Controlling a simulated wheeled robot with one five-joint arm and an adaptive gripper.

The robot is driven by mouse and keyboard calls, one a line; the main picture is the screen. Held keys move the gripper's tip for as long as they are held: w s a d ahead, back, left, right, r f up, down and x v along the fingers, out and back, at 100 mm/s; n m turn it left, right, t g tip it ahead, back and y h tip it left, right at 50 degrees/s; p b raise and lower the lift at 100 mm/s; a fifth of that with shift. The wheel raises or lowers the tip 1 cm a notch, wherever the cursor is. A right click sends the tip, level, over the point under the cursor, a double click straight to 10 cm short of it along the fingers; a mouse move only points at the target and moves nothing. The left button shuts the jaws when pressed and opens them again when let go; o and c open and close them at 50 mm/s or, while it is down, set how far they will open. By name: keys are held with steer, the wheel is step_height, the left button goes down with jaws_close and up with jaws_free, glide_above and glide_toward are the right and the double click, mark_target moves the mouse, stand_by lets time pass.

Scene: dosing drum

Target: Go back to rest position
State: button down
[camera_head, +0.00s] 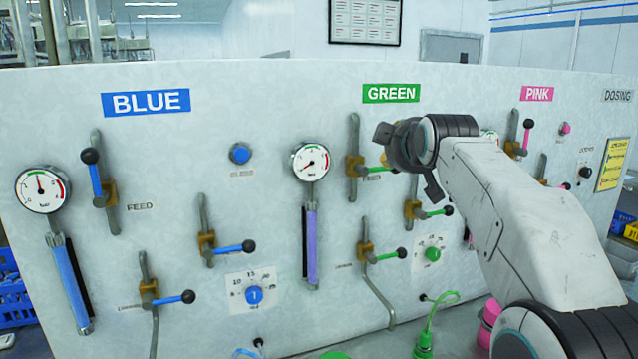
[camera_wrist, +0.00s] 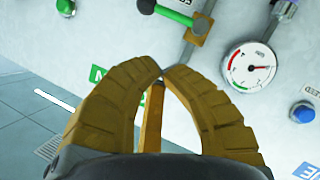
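My gripper (camera_wrist: 162,72) shows in the wrist view with its two ochre fingers curved together and their tips meeting. I see nothing held at the tips. A narrow ochre bar shows between the fingers; I cannot tell what it belongs to. In the head view my arm reaches from the lower right to the panel's green section. The dark wrist is in front of the green feed valve (camera_head: 354,165), partly covering its green handle. In the wrist view a green-handled lever (camera_wrist: 175,14) is above the fingertips, apart from them.
The upright panel (camera_head: 270,110) carries blue, green and pink sections with valves, dials and knobs. A white gauge (camera_head: 310,161) is left of my wrist. Several blue levers (camera_head: 235,248) stick out at left. A green hose fitting (camera_head: 425,335) stands low in front of the panel.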

steer(key=s+f+m+g, duration=0.3)
steer(key=s+f+g, duration=0.15)
steer(key=f, duration=0.75)
steer(key=s+f+m+g, duration=0.3)
steer(key=s+f, duration=0.2)
steer(key=f, duration=0.6)
steer(key=s+f, duration=0.3)
steer(key=s, duration=0.7)
steer(key=s+f+m+g, duration=0.1)
steer(key=s+f, duration=0.1)
steer(key=s, duration=0.8)
steer(key=s+f+g, duration=0.1)
steer(key=s+f, duration=0.2)
steer(key=s, duration=0.7)
steer(key=shift+s+d+f+m, duration=0.15)
steer(key=shift+s+f+m, duration=0.15)
steer(key=shift+s+m, duration=0.1)
steer(key=shift+g, duration=0.35)
